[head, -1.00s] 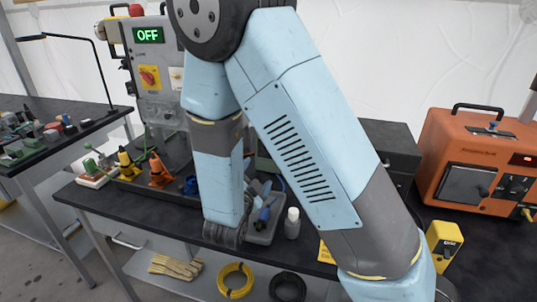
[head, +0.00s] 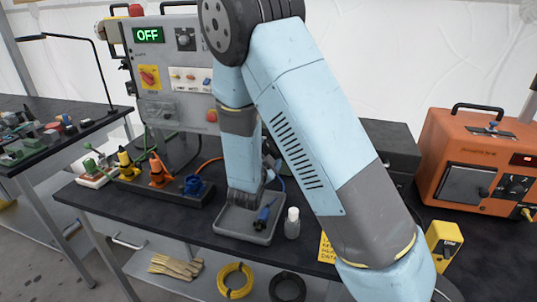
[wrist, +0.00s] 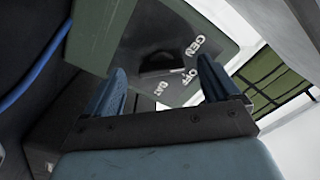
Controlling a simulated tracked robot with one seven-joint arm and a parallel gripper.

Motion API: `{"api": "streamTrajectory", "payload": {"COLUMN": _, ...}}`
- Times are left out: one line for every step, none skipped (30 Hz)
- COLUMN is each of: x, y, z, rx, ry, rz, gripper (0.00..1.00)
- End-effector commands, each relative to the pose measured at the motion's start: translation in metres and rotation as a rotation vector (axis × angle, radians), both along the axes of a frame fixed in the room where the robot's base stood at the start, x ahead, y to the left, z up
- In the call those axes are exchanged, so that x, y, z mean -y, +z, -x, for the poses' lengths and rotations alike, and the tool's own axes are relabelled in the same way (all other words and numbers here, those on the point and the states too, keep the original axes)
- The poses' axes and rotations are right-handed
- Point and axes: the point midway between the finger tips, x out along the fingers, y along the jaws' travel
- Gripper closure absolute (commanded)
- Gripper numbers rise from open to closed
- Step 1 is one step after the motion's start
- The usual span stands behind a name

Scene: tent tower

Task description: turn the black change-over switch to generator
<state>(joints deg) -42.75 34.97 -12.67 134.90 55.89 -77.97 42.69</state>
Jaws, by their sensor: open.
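In the wrist view a dark green panel (wrist: 90,30) carries the white labels GEN, OFF and BAT (wrist: 184,70). The labels are tilted in the picture. A dark area beside them may hold the black change-over switch, but its knob and setting are not clear. My gripper (wrist: 160,78) is open and empty, with its blue fingers on either side of the labels and pointing at the panel. I cannot tell how far the fingertips are from it. In the head view my arm hides the gripper.
A grey control cabinet (head: 155,58) with a green OFF display stands behind the bench. An orange unit (head: 450,150) stands at the right. A blue cable (wrist: 38,75) runs at the wrist view's left.

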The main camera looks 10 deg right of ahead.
Motion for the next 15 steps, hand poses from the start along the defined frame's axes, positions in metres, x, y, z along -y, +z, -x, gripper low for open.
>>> {"api": "streamTrajectory", "payload": {"x": 0.0015, "y": -0.0001, "z": -0.0032, "rx": 0.000, "ry": 0.000, "rz": 0.000, "gripper": 0.11}}
{"api": "streamTrajectory", "payload": {"x": 0.0021, "y": -0.0001, "z": -0.0045, "rx": 0.000, "ry": 0.000, "rz": 0.000, "gripper": 0.11}}
{"api": "streamTrajectory", "payload": {"x": 0.0027, "y": -0.0002, "z": -0.0059, "rx": 0.000, "ry": 0.000, "rz": 0.001, "gripper": 0.11}}
{"api": "streamTrajectory", "payload": {"x": 0.0031, "y": -0.0002, "z": -0.0067, "rx": 0.000, "ry": 0.000, "rz": 0.001, "gripper": 0.11}}
{"api": "streamTrajectory", "payload": {"x": 0.0033, "y": -0.0002, "z": -0.0074, "rx": 0.000, "ry": 0.000, "rz": 0.001, "gripper": 0.11}}
{"api": "streamTrajectory", "payload": {"x": 0.0035, "y": -0.0002, "z": -0.0080, "rx": 0.000, "ry": 0.000, "rz": 0.001, "gripper": 0.11}}
{"api": "streamTrajectory", "payload": {"x": 0.0036, "y": -0.0002, "z": -0.0082, "rx": 0.000, "ry": 0.000, "rz": 0.001, "gripper": 0.11}}
{"api": "streamTrajectory", "payload": {"x": 0.0036, "y": -0.0002, "z": -0.0082, "rx": 0.000, "ry": 0.000, "rz": 0.001, "gripper": 0.11}}
{"api": "streamTrajectory", "payload": {"x": 0.0036, "y": -0.0002, "z": -0.0082, "rx": 0.000, "ry": 0.000, "rz": 0.001, "gripper": 0.11}}
{"api": "streamTrajectory", "payload": {"x": 0.0036, "y": -0.0002, "z": -0.0082, "rx": 0.000, "ry": 0.000, "rz": 0.001, "gripper": 0.11}}
{"api": "streamTrajectory", "payload": {"x": 0.0036, "y": -0.0002, "z": -0.0082, "rx": 0.000, "ry": 0.000, "rz": 0.001, "gripper": 0.11}}
{"api": "streamTrajectory", "payload": {"x": 0.0036, "y": -0.0002, "z": -0.0082, "rx": 0.000, "ry": 0.000, "rz": 0.001, "gripper": 0.11}}
{"api": "streamTrajectory", "payload": {"x": 0.0036, "y": -0.0002, "z": -0.0082, "rx": 0.000, "ry": 0.000, "rz": 0.001, "gripper": 0.11}}
{"api": "streamTrajectory", "payload": {"x": 0.0035, "y": -0.0002, "z": -0.0081, "rx": 0.000, "ry": 0.000, "rz": 0.001, "gripper": 0.14}}
{"api": "streamTrajectory", "payload": {"x": 0.0035, "y": -0.0002, "z": -0.0081, "rx": 0.000, "ry": 0.000, "rz": 0.001, "gripper": 0.17}}
